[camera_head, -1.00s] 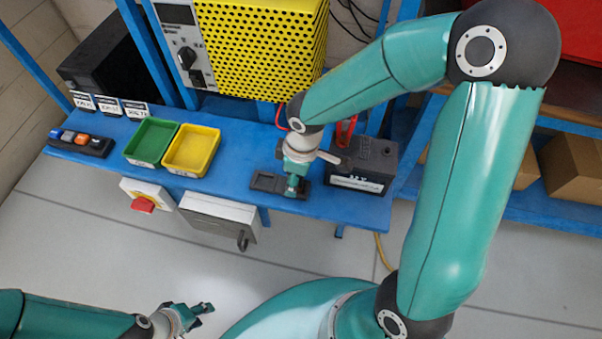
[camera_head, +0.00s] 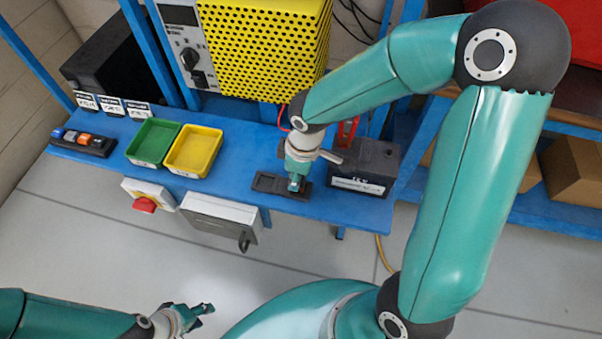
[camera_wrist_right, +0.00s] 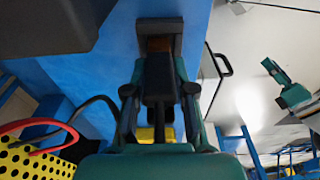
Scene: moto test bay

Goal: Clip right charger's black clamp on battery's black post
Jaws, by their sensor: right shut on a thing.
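My right gripper (camera_head: 294,184) points down at the dark holder (camera_head: 268,183) on the blue bench. In the right wrist view the same gripper (camera_wrist_right: 160,75) is shut on the black clamp (camera_wrist_right: 158,78), with the dark holder (camera_wrist_right: 160,27) just beyond it. I cannot tell whether the clamp touches the holder. The black battery (camera_head: 362,167) stands to the right of the gripper; its black post cannot be made out. A red clamp (camera_head: 346,132) shows at the battery's back left. The yellow charger (camera_head: 265,45) stands behind. My left gripper (camera_head: 203,312) is open and empty, away from the bench.
Green (camera_head: 153,143) and yellow (camera_head: 194,151) trays sit left of the holder. A red cable (camera_wrist_right: 40,127) and a black cable (camera_wrist_right: 85,105) loop beside the right gripper. Cardboard boxes (camera_head: 575,170) stand at the right. The bench's front edge lies close to the holder.

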